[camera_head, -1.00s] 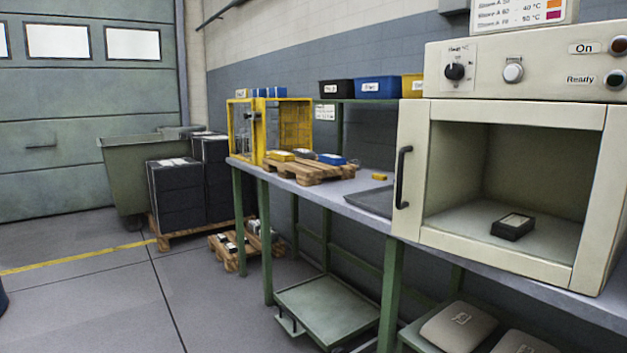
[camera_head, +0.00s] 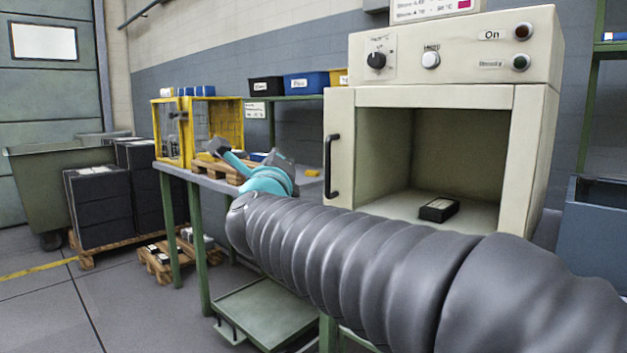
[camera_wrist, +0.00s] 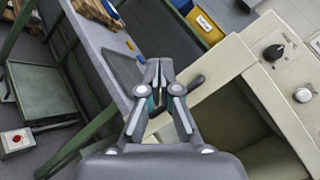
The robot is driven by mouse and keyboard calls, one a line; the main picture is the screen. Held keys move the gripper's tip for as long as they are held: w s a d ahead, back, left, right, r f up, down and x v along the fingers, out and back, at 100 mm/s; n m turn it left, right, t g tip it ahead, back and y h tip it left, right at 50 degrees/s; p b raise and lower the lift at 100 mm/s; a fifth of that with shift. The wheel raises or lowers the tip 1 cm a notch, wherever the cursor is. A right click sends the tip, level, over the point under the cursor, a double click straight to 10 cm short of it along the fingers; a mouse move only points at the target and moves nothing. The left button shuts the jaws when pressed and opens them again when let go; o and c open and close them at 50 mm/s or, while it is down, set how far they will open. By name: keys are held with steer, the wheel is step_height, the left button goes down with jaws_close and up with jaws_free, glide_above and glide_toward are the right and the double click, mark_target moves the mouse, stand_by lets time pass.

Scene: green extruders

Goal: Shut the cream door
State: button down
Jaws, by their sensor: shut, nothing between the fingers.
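The cream door (camera_head: 344,125) stands open at the left side of the cream oven (camera_head: 455,65), swung outward and seen at a narrow angle. Its dark bar handle (camera_head: 333,167) is on the door's left part. My gripper's fingers are together and empty. I cannot tell whether they touch the door. The oven's inside is visible, with a dark box (camera_head: 438,209) on its floor.
The bench carries a yellow cage (camera_head: 163,135) and a wooden pallet (camera_head: 215,172) left of the door. Bins (camera_head: 306,83) stand on the shelf behind. My arm crosses in front of the bench and hides part of it. Open floor lies at the left.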

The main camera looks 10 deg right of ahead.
mark_target(336, 165)
step_height(336, 165, down, 5)
steer(key=m+g+h+b, duration=0.1)
steer(key=m+g+h, duration=0.7)
steer(key=m, duration=0.9)
steer(key=w+d+t+h+p, duration=0.1)
steer(key=w+d, duration=0.9)
steer(key=shift+w, duration=0.25)
steer(key=shift+d, duration=0.1)
steer(key=shift+m+g+h, duration=0.6)
steer(key=shift+m+h, duration=0.1)
steer(key=p+x, duration=0.1)
steer(key=x, duration=0.7)
steer(key=shift+w+r, duration=0.15)
steer(key=shift+w, duration=0.2)
steer(key=shift+r, duration=0.1)
steer(key=shift+s, duration=0.1)
